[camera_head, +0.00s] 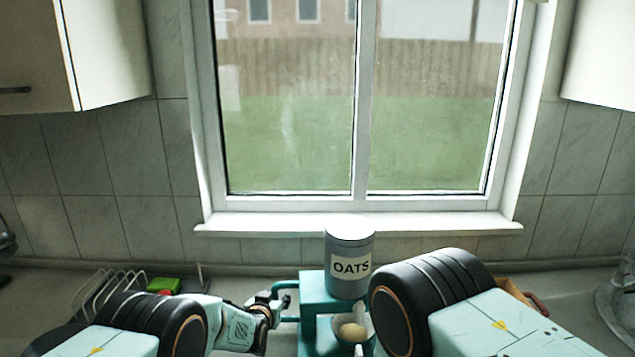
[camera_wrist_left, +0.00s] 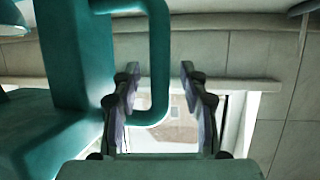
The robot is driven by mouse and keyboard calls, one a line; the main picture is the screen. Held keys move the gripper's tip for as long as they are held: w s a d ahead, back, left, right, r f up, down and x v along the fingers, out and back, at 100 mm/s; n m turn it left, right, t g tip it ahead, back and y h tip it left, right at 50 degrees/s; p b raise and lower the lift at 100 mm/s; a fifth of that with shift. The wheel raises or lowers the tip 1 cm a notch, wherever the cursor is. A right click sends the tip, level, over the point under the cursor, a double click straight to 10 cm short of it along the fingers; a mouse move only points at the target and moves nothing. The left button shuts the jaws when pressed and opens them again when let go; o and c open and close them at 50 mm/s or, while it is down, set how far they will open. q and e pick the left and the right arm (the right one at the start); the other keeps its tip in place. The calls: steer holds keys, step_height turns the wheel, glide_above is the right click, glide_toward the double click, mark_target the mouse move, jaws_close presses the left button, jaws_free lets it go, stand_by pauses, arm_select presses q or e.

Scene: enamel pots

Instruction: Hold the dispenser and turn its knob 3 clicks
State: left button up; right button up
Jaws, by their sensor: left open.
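The dispenser is a teal stand (camera_head: 312,287) with a grey canister labelled OATS (camera_head: 349,265) on top, at the bottom centre of the head view. A teal loop handle (camera_head: 284,286) sticks out from its left side. My left gripper (camera_head: 280,304) is open at this handle. In the left wrist view, the handle's bar (camera_wrist_left: 158,62) shows between the two spread fingertips (camera_wrist_left: 158,74); a gap is visible on the right finger's side. The knob is not visible. My right arm covers the dispenser's right side, and my right gripper is hidden.
A wire rack (camera_head: 95,290) and a green item (camera_head: 165,284) are to the left. A clear glass object (camera_head: 617,305) is at the far right. The window sill (camera_head: 270,222) runs behind.

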arm_select(q)
steer(key=shift+v, duration=5.95)
step_height(320, 180, up, 6)
steer(key=shift+f+p, duration=0.1)
steer(key=shift+p, duration=0.55)
arm_select(e)
steer(key=shift+r, duration=0.6)
